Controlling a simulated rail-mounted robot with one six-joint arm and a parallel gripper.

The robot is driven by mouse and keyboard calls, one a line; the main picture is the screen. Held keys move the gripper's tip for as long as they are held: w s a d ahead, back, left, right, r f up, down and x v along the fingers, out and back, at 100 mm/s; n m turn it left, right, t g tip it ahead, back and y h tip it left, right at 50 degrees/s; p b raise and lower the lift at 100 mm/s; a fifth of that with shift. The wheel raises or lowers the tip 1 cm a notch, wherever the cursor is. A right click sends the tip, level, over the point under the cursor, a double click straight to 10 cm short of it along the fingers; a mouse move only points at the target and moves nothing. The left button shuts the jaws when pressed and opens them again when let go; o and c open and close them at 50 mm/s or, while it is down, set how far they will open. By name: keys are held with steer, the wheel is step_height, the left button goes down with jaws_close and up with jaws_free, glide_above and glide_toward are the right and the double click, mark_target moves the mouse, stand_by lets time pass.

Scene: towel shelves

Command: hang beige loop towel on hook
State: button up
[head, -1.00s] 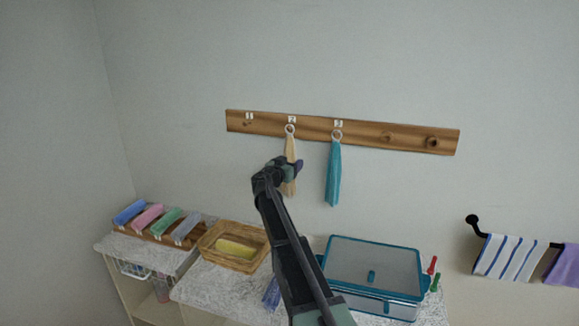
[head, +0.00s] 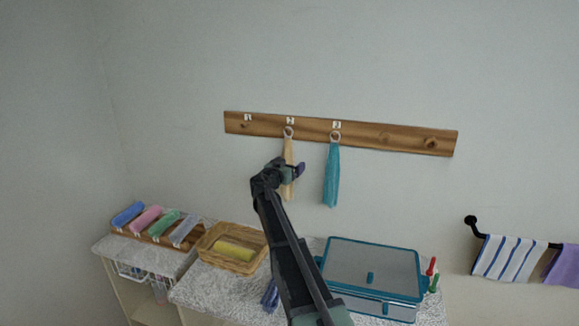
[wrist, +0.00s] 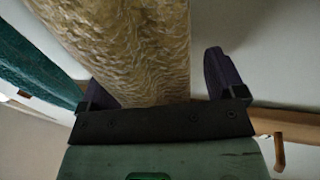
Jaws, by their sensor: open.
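The beige loop towel (head: 288,153) hangs by its ring (head: 288,132) at the peg under label 2 on the wooden hook board (head: 365,135). In the wrist view the beige towel (wrist: 140,50) fills the space between the fingers of my open gripper (wrist: 155,90); a gap shows between the towel and the right finger. The teal towel (head: 332,175) hangs under label 3 just to the right, and a teal strip (wrist: 35,65) shows at the left of the wrist view.
Below are a wicker basket (head: 212,260) with a yellow cloth, a teal-rimmed box (head: 345,263), and a rack of rolled towels (head: 150,238). A striped towel (head: 508,258) hangs on a rail at right. The wall left of the beige towel is clear.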

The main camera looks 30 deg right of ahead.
steer(key=v, duration=1.1)
steer(key=s+a+f+n+g+y, duration=0.1)
steer(key=s+f+n+g+y, duration=0.2)
steer(key=s+f, duration=0.4)
steer(key=s+a+f+n+g+y, duration=0.1)
steer(key=s+f+n+g+y, duration=0.25)
steer(key=s, duration=0.55)
steer(key=s+a+f+n+g+y, duration=0.1)
steer(key=s+a+f+n+y, duration=0.1)
steer(key=s+a, duration=0.6)
steer(key=s+a+f+n+g+y, duration=0.2)
steer(key=s+a+f+y, duration=0.3)
steer(key=s, duration=0.7)
steer(key=a+n+y, duration=0.1)
steer(key=a+y, duration=0.1)
steer(key=a, duration=0.1)
steer(key=shift+s+f, duration=0.3)
steer(key=shift+s, duration=0.05)
steer(key=shift+g, duration=0.25)
steer(key=shift+a, duration=0.1)
